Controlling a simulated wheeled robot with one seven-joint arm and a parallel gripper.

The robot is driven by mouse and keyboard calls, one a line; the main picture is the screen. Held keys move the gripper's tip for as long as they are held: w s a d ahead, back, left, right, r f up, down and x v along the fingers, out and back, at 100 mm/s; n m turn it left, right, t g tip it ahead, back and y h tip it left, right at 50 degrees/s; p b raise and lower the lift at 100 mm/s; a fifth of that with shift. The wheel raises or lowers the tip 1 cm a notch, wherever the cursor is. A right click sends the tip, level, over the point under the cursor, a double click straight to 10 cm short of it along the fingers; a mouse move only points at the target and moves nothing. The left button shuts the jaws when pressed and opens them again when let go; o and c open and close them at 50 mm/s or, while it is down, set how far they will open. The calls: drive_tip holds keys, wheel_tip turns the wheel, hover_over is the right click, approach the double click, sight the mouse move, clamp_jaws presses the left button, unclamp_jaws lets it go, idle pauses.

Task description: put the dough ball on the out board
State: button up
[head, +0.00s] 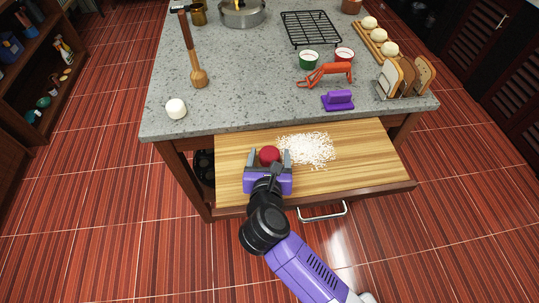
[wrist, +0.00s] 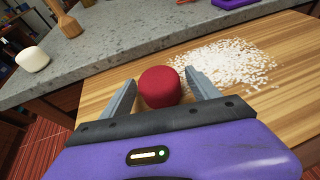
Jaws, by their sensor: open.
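The out board (head: 370,165) is a striped wooden board pulled out below the counter's front edge. My gripper (head: 269,155) is open over its left part, also seen in the wrist view (wrist: 161,80). A dark red rounded lump (head: 269,154) sits between the fingers, with small gaps at its sides in the wrist view (wrist: 160,87). Its underside is hidden. A white rounded lump (head: 176,108) lies alone on the counter's front left; it also shows in the wrist view (wrist: 32,59). I cannot tell which lump is the dough ball.
White grains (head: 306,149) are scattered on the board right of my gripper. A wooden masher (head: 198,77), purple brush (head: 338,100), red tool (head: 327,74), toast rack (head: 405,80) and tray of pale balls (head: 374,38) stand on the counter. The board's right part is clear.

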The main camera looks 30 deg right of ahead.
drive_tip(key=v, duration=1.2)
drive_tip(key=shift+s+d+r, duration=0.15)
drive_tip(key=shift+d, duration=0.15)
drive_tip(key=s+d+r+n+t+h, duration=0.4)
drive_tip(key=s+d+r+n, duration=0.3)
drive_tip(key=s+d+n, duration=0.15)
drive_tip(key=s+r+n+t+y, duration=0.4)
drive_tip(key=s+r+n, duration=0.15)
drive_tip(key=n, duration=0.85)
drive_tip(key=s+a+f+n+g+y, duration=0.3)
drive_tip(key=s+n, duration=0.8)
drive_tip(key=n, duration=0.8)
wheel_tip(320, 180, down, 5)
drive_tip(key=g+y, duration=0.2)
drive_tip(key=y, duration=0.1)
drive_tip(key=shift+r, duration=0.15)
